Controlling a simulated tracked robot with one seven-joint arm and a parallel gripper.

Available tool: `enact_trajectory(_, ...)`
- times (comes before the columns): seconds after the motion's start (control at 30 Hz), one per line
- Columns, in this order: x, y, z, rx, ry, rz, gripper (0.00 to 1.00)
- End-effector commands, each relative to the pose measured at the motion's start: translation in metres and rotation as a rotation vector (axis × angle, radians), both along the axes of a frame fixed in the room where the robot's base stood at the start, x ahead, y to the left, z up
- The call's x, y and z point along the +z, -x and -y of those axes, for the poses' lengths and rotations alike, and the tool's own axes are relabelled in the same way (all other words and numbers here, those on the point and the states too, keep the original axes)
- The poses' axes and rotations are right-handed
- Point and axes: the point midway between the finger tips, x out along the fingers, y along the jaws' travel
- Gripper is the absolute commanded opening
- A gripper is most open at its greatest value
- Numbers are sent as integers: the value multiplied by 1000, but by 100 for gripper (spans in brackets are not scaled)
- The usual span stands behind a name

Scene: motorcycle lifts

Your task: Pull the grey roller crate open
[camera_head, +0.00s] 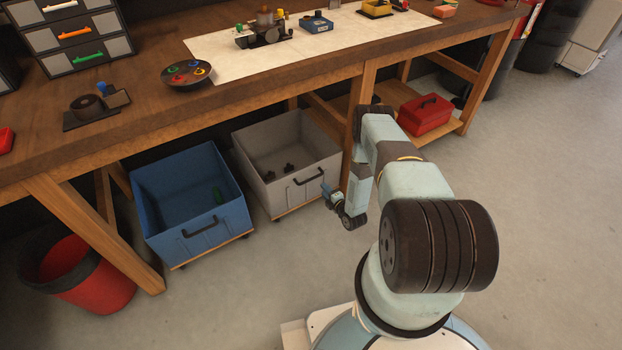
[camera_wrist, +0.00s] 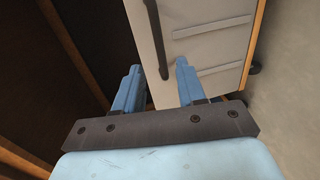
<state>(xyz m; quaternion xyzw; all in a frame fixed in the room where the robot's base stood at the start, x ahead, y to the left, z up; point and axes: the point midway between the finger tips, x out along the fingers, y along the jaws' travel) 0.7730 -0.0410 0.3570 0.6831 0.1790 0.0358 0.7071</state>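The grey roller crate (camera_head: 262,184) stands under the workbench, its front panel facing the floor area. It holds a few small dark items. Its dark bar handle (camera_head: 308,177) is on the front panel. My gripper (camera_head: 326,191) is just to the right of this handle in the head view. In the wrist view my gripper (camera_wrist: 158,72) is open, with one blue finger either side of the end of the handle (camera_wrist: 156,38). The fingers look clear of the handle; I cannot tell how deep it lies between them. The crate front (camera_wrist: 205,38) fills the upper middle.
A blue roller crate (camera_head: 190,236) stands left of the grey one. A wooden bench leg (camera_head: 358,160) is close to its right. A red bin (camera_head: 85,280) and a red toolbox (camera_head: 426,114) are further off. The floor before the crates is clear.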

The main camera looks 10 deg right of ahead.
Motion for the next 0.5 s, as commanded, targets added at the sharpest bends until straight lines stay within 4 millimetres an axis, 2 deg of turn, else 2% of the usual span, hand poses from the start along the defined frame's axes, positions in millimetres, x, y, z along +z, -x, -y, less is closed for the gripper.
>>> enact_trajectory(0.2,-8,-36,-18,8,0,2,40)
enact_trajectory(0.5,-18,-83,-34,10,1,1,40)
